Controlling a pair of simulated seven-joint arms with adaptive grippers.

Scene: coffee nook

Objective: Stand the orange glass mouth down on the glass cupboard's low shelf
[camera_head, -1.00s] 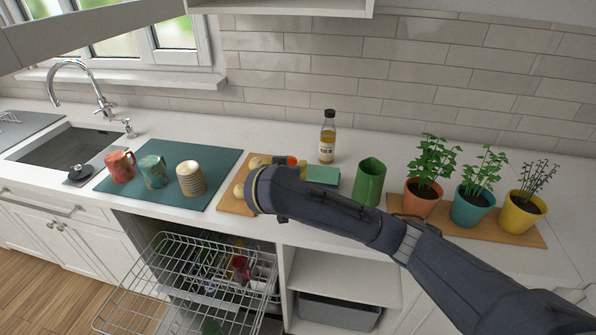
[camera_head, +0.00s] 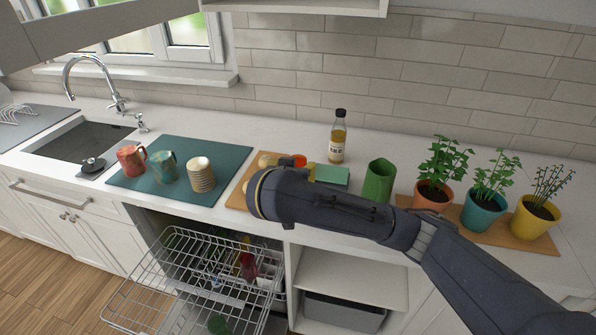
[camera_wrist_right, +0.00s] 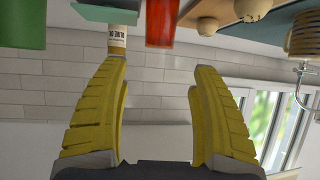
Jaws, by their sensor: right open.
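An orange-red glass (camera_head: 299,160) shows as a small patch on the counter, mostly hidden behind my right arm. In the right wrist view, which is upside down, it is a red-orange cylinder (camera_wrist_right: 173,22) at the top middle, beyond the fingertips. My right gripper (camera_wrist_right: 160,68) is open, with its yellow fingers spread and nothing between them. My left gripper is not in view.
A green block (camera_head: 332,175), a bottle (camera_head: 338,138) and a green cup (camera_head: 379,181) stand right of the glass. Potted plants (camera_head: 433,190) are farther right. A dishwasher rack (camera_head: 150,300) is pulled out below.

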